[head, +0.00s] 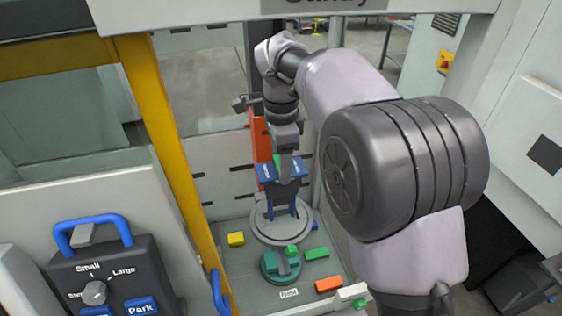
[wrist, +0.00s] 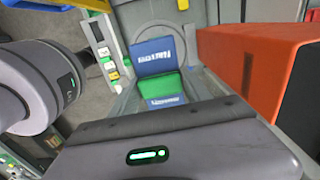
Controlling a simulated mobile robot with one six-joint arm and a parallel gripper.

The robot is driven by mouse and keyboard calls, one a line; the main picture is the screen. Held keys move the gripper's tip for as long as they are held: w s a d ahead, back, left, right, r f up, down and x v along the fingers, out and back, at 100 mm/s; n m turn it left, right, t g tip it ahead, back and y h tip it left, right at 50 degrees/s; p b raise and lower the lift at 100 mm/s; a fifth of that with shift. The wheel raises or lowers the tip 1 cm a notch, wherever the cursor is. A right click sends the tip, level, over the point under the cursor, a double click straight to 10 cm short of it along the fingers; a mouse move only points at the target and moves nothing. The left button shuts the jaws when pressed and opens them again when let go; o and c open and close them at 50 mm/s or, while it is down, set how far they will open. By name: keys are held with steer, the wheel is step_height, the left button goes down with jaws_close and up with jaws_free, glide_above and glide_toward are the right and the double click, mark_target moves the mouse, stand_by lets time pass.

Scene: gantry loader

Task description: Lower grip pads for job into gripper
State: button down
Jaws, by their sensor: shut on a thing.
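My gripper (head: 287,172) points down in the head view, shut on a blue-and-green pad set. Its blue pads (head: 268,172) show on both sides of the fingers, with blue legs (head: 270,207) reaching down. In the wrist view a green middle part (wrist: 158,85) lies between two blue faces (wrist: 152,56) with white lettering, possibly "Narrow". A round grey plate (head: 262,232) is below the pad set in the head view. I cannot tell whether the legs touch it.
An orange-red panel (head: 261,145) stands close behind; an orange body also fills the wrist view's right (wrist: 250,50). A yellow post (head: 165,130) stands left.

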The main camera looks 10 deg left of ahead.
mark_target(281, 200)
steer(key=shift+f+b, duration=2.9)
steer(key=shift+f, duration=0.95)
steer(key=shift+f, duration=0.1)
steer(key=shift+f+b, duration=2.1)
steer(key=shift+f, duration=0.55)
steer(key=shift+f, duration=0.2)
steer(key=shift+f+b, duration=1.5)
steer(key=shift+f, duration=0.35)
steer(key=shift+c, duration=2.1)
jaws_free()
